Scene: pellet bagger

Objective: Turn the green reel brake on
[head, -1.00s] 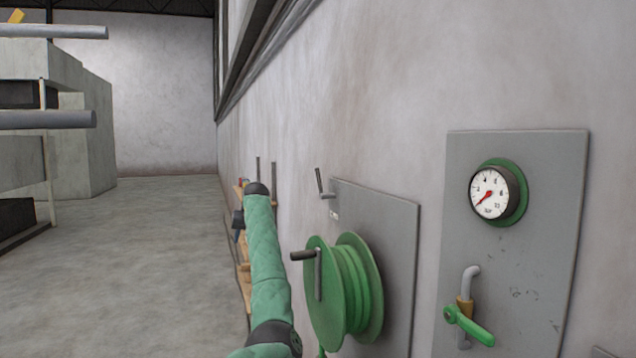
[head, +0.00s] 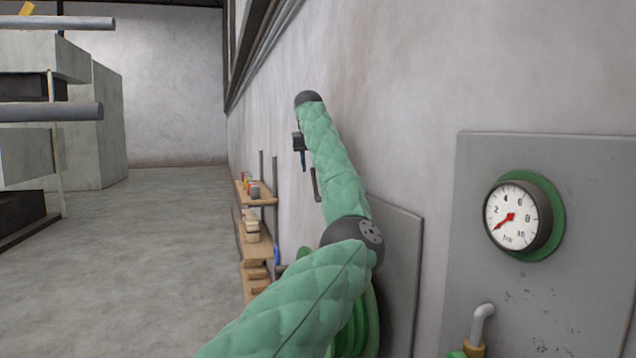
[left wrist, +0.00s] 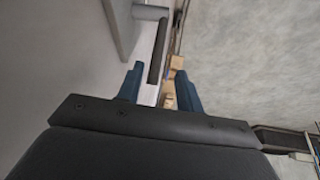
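The green reel (head: 367,318) is mounted on a grey wall panel (head: 402,235) and is mostly hidden behind my left arm. A thin dark brake lever (head: 315,186) stands near the panel's top left, partly behind my arm. In the left wrist view the lever (left wrist: 158,52) is a dark bar by a grey round stub, just beyond the fingertips and lined up with the gap between them. My left gripper (head: 303,163) is raised beside the wall near the lever. Its blue fingers (left wrist: 160,82) are apart with nothing between them. My right gripper is not in view.
A pressure gauge (head: 517,217) and a pipe (head: 482,322) are on another panel at right. A wooden shelf (head: 259,197) with small items stands along the wall beyond. Grey machinery (head: 95,125) is at far left. The floor between is clear.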

